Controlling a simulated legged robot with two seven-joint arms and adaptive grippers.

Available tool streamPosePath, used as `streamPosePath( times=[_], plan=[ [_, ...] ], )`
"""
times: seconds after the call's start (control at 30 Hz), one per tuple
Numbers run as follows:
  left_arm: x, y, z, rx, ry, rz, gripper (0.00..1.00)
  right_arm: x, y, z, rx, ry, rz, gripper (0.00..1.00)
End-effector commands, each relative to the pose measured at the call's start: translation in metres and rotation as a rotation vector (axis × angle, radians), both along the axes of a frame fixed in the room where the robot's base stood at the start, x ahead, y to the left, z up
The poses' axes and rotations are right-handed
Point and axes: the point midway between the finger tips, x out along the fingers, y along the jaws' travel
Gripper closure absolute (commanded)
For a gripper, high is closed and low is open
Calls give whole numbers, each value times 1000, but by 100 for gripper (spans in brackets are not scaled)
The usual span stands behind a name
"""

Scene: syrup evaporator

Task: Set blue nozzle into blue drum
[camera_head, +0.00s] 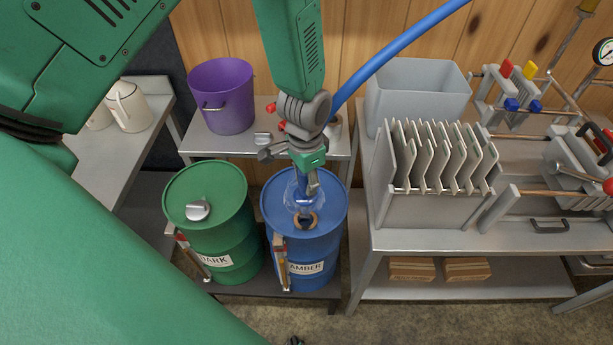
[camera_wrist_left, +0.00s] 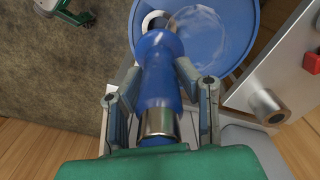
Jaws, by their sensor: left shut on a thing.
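The blue drum (camera_head: 325,232), labelled AMBER, stands on a low shelf beside the green drum; its top also shows in the left wrist view (camera_wrist_left: 235,32). My left gripper (camera_head: 304,178) points down over the blue drum's top. In the head view the nozzle (camera_head: 303,198) hangs over the drum's lid, beside a tan ring. Its far end is near a pale-rimmed dark opening in the left wrist view. I cannot tell whether it is inside. My right gripper is not seen.
The green drum (camera_head: 228,245), labelled DARK, has a metal cap (camera_head: 197,210). A purple bucket (camera_head: 222,97) stands on the shelf behind. A blue hose (camera_head: 400,47) runs to the upper right. A metal bench with a plate rack (camera_head: 440,205) stands close at right.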

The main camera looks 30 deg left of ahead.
Motion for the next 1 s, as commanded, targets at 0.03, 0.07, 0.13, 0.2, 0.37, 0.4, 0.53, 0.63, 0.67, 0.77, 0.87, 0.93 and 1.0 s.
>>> streamPosePath(
  times=[0.03, 0.07, 0.13, 0.2, 0.37, 0.4, 0.53, 0.63, 0.67, 0.77, 0.87, 0.93, 1.0],
  plan=[
    [0, 0, -10, 1, 0, 0, 100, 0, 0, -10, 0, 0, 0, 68],
    [0, 0, -13, 0, 0, 0, 100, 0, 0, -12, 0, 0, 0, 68],
    [0, 0, -18, 0, 0, 0, 100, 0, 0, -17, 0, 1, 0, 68],
    [0, 0, -22, 0, 0, 1, 100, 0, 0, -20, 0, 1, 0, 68],
    [0, 0, -22, 0, 0, 2, 100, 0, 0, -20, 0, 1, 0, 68],
    [0, 0, -21, 0, -1, 2, 100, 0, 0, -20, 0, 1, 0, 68],
    [0, 0, -21, 0, -1, 2, 100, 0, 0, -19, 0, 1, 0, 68],
    [-1, 1, -18, 0, 0, 1, 100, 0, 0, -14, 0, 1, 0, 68],
    [-1, 1, -18, 0, 0, 1, 100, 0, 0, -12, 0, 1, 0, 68],
    [-1, 1, -18, 0, -1, 2, 100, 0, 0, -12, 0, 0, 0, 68],
    [-1, 1, -19, 0, 0, 2, 100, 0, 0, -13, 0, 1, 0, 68],
    [-1, 1, -20, 0, 0, 2, 100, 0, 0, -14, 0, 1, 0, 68],
    [-1, 0, -22, 0, 0, 2, 100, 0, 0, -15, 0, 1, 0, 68]
  ],
)
